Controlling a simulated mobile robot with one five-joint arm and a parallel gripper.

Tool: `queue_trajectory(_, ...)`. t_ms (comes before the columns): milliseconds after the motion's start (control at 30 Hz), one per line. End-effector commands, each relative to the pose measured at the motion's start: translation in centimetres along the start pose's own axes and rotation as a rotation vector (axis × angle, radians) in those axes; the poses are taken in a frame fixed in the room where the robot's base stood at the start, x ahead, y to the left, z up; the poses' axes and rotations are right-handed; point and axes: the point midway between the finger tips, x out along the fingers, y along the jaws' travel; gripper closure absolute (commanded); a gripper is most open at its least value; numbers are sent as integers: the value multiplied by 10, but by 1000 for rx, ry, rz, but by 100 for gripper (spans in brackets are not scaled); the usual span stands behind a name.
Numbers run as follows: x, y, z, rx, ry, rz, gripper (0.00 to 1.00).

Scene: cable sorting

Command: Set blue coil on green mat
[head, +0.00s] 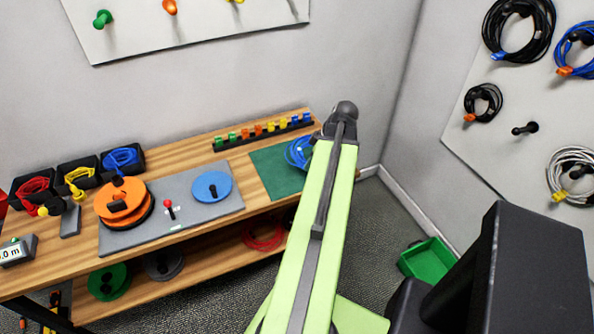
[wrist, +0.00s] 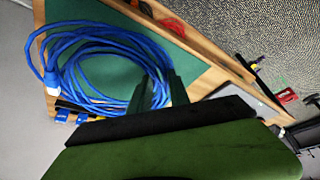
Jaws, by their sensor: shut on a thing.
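The blue coil (wrist: 68,62) is a loose bundle of blue cable with a pale connector. In the wrist view my gripper (wrist: 160,88) is shut on its near side. The coil overlaps the green mat (wrist: 115,68) and reaches past its left edge there. I cannot tell whether it touches the mat or hangs just above it. In the head view the coil (head: 296,152) shows at the right part of the green mat (head: 272,173), partly behind my arm. My gripper is hidden there.
The wooden bench (head: 185,146) also carries a grey board (head: 165,195) with orange and blue spools, a rack of coloured connectors (head: 264,131) behind the mat, and black bins of cables at left. A green crate (head: 427,260) stands on the floor at right.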

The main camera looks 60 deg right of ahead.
Motion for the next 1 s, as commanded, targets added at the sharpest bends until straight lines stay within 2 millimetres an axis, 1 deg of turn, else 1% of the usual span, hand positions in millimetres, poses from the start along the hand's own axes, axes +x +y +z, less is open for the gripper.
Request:
queue_trajectory(33,22,6,-7,-6,0,-2,100)
queue_trajectory(100,38,10,-19,-6,0,-1,100)
queue_trajectory(200,54,15,-33,-6,0,-2,100)
queue_trajectory(333,63,17,-43,-4,0,-2,100)
queue_trajectory(500,65,17,-44,-4,0,-1,100)
queue_trajectory(567,72,17,-41,-4,0,-1,100)
queue_trajectory(700,97,17,-31,-4,0,-1,100)
queue_trajectory(767,103,16,-28,-4,0,-2,100)
queue_trajectory(1000,99,16,-30,-5,0,-2,100)
